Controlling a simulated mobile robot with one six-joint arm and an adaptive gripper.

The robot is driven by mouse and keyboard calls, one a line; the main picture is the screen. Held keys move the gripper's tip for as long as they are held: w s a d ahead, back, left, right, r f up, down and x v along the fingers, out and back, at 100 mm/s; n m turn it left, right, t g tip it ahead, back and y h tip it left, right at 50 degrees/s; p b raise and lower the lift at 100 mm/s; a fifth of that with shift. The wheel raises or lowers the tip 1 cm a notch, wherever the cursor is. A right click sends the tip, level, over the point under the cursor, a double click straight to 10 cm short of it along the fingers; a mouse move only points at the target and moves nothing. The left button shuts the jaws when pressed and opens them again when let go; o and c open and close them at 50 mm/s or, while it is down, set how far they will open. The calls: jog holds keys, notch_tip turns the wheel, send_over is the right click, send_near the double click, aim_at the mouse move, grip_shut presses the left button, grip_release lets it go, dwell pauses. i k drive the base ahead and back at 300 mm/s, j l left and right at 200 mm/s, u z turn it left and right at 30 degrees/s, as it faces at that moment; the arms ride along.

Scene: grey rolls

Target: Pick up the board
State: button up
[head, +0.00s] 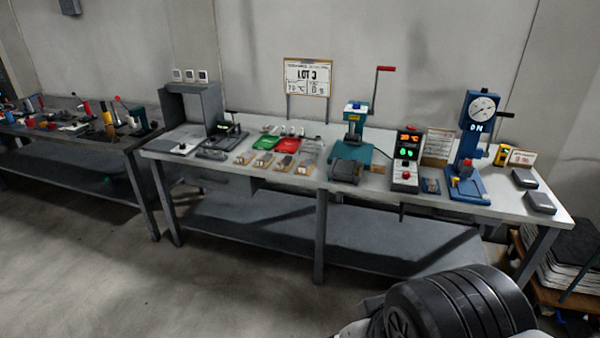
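Smaller white boards with print (438,146) and (522,157) stand further right on the bench. I cannot tell which of these the task means, or whether another flat piece on the bench is meant. My gripper is not recognisable in the head view.
The grey workbench (345,202) holds a green press (355,130), a control box (407,160), a blue gauge press (470,150), red and green trays (287,145), and grey blocks (540,203). Another cluttered bench (75,145) stands left. Floor (180,300) in front is clear.

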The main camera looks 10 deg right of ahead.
aim_at(264, 158)
jog(key=i, duration=0.8)
jog(key=i+u, duration=0.1)
jog(key=i, duration=0.7)
jog(key=i+l, duration=0.15)
jog(key=i, duration=0.6)
jog(key=i+l+u, duration=0.1)
jog(key=i, duration=0.7)
